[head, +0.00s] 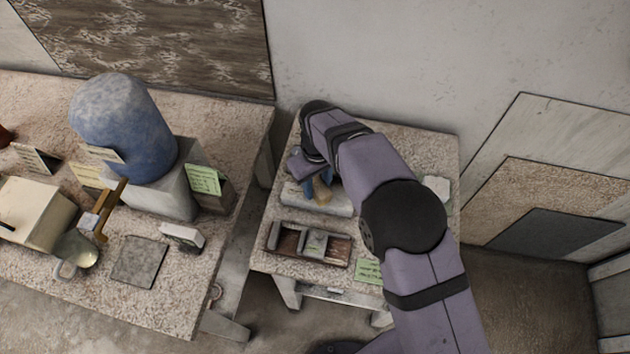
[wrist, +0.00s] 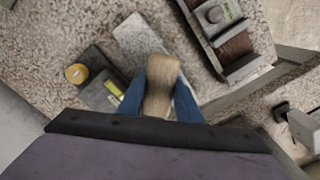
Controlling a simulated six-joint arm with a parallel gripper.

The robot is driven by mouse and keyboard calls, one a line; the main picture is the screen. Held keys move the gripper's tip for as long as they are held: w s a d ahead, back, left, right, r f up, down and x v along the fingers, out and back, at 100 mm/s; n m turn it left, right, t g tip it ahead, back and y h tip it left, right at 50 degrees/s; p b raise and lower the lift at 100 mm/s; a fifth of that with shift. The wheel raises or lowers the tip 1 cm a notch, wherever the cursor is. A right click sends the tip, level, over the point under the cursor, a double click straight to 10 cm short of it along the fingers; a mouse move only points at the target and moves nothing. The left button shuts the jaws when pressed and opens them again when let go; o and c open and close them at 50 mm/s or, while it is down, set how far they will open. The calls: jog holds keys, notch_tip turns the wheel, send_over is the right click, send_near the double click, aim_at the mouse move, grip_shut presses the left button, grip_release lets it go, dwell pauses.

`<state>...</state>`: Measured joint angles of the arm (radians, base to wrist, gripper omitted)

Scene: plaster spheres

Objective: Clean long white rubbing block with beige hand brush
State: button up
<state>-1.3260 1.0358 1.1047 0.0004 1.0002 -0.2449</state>
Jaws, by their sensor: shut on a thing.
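My gripper (head: 317,186) has blue fingers and is shut on the beige hand brush (head: 323,194). In the wrist view the brush (wrist: 160,95) sits between the two fingers of my gripper (wrist: 164,68). The long white rubbing block (head: 341,205) lies flat on the small right-hand table, directly below the brush. In the wrist view the far end of the block (wrist: 136,36) shows beyond the brush, and the brush overlaps its middle. Whether the brush touches the block cannot be told. My arm and fingers hide part of the block.
A dark brown compartment tray (head: 284,252) lies in front of the block, close by. A round yellow-topped thing (wrist: 77,74) and a dark flat case (wrist: 97,92) lie beside the block. A pale lump (head: 437,187) is at the table's right. The larger left table (head: 225,130) is crowded.

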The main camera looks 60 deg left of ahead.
aim_at(324, 193)
jog(key=shift+d+r, duration=0.1)
jog(key=shift+d, duration=0.45)
jog(key=shift+d, duration=0.15)
jog(key=shift+d, duration=0.95)
jog(key=shift+a, duration=0.1)
jog(key=shift+a, duration=1)
jog(key=shift+a, duration=0.15)
jog(key=shift+a, duration=0.95)
